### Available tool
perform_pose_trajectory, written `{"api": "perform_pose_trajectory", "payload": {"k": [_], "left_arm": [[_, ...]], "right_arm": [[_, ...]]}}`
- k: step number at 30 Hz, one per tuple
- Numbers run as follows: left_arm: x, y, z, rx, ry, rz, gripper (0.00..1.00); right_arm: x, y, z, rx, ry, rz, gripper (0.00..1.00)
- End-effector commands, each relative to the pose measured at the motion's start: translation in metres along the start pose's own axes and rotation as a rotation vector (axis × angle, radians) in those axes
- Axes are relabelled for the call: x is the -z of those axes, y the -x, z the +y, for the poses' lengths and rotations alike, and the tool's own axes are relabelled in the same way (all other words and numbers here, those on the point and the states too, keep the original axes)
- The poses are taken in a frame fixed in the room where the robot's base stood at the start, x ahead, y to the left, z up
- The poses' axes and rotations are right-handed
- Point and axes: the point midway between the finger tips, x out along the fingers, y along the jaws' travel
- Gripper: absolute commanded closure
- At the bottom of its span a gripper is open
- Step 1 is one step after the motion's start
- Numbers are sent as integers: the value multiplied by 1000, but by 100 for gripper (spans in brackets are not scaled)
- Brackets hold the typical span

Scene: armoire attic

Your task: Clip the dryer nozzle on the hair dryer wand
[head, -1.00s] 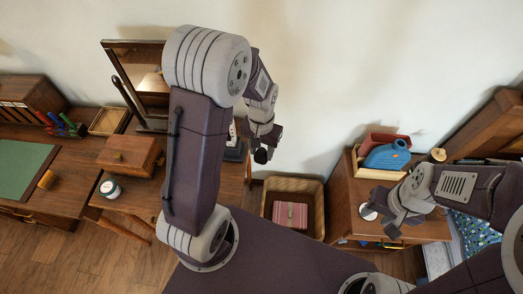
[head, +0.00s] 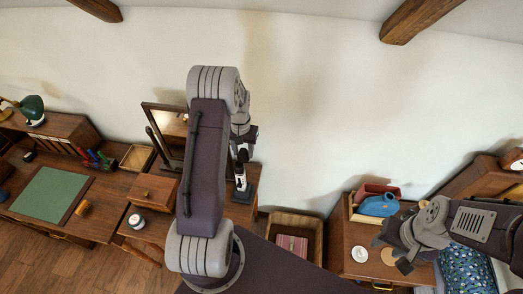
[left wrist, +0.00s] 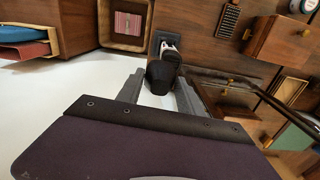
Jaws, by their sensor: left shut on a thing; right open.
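The hair dryer wand (head: 240,182) is white and stands upright in a dark base on the dressing table, below my left gripper (head: 243,150). In the left wrist view the pale wand (left wrist: 171,45) shows beyond a dark tapered nozzle (left wrist: 160,76). My left gripper (left wrist: 158,92) is shut on the nozzle, which lines up with and overlaps the wand's end. I cannot tell whether they touch or are joined. My right gripper (head: 391,253) is open and empty, over the right-hand cabinet, far from the wand.
A mirror (head: 168,135) stands behind the dressing table, left of the wand. A wooden box (head: 153,192) and a small jar (head: 136,220) are further left. A wicker basket (head: 282,218) is on the floor to the right.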

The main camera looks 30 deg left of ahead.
Motion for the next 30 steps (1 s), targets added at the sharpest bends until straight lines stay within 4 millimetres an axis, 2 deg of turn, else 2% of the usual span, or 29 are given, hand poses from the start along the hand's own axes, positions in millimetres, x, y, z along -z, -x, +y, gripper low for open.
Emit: {"api": "perform_pose_trajectory", "payload": {"k": [1, 6, 19, 30], "left_arm": [[-6, 14, -8, -1, 22, -4, 95], [-12, 16, -21, 0, 55, -2, 95], [-12, 10, -21, 0, 56, 0, 95], [-12, -24, -21, 0, 56, 0, 95]], "right_arm": [[2, 20, 0, 0, 0, -1, 58], [3, 28, 0, 0, 0, -1, 58], [2, 23, 0, 0, 0, -1, 58], [-1, -3, 0, 0, 0, -1, 58]]}}
